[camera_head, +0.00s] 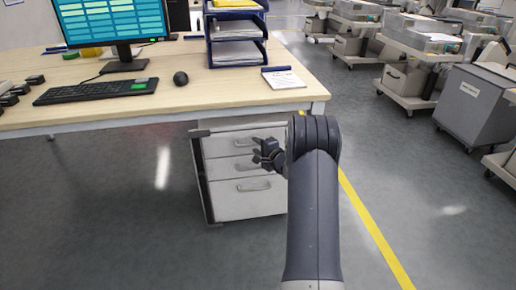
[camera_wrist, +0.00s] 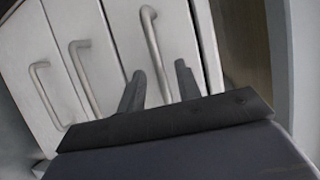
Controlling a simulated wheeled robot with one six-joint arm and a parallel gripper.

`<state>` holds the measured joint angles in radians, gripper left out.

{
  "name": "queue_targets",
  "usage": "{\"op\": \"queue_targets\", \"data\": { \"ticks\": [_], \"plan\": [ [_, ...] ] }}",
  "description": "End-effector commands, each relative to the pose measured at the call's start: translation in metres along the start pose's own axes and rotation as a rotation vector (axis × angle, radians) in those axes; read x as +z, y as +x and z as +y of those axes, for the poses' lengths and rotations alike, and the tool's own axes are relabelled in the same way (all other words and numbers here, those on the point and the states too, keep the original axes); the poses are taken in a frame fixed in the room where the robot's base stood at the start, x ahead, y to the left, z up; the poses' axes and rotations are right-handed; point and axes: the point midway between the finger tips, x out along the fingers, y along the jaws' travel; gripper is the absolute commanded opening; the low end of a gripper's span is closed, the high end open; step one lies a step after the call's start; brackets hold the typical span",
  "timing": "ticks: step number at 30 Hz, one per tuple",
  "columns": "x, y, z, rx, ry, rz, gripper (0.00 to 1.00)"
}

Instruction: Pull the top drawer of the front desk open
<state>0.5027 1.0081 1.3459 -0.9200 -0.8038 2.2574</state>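The front desk (camera_head: 150,105) has a white drawer unit under its right end, with three drawers that look shut. The top drawer (camera_head: 225,145) has a bar handle, partly hidden by my gripper. My gripper (camera_head: 262,152) is in front of the unit's right part, around the upper drawers. In the wrist view, my gripper (camera_wrist: 158,72) is open, with two dark fingers apart. The top drawer's handle (camera_wrist: 152,40), which seems to be the rightmost one, runs between the fingers. I cannot tell whether they touch it. The middle drawer's handle (camera_wrist: 84,80) is left of the fingers.
The bottom drawer (camera_head: 250,200) is below. A monitor (camera_head: 110,22), keyboard (camera_head: 97,90), mouse (camera_head: 181,78), paper trays (camera_head: 237,55) and notepad (camera_head: 283,78) are on the desk. Feeder trolleys (camera_head: 408,75) stand at right, past a yellow floor line (camera_head: 375,232). The floor before the drawers is clear.

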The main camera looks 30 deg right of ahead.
Motion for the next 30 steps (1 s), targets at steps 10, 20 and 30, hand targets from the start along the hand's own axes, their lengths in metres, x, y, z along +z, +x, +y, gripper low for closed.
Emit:
{"op": "queue_targets", "data": {
  "ticks": [10,20,30],
  "plan": [
    [0.0001,-0.0003,-0.0002,0.0,0.0,0.0,0.1],
    [0.0001,-0.0004,0.0001,0.0,0.0,0.0,0.0],
    [0.0007,-0.0021,-0.0001,0.001,0.0,0.0,0.0]
  ]
}}
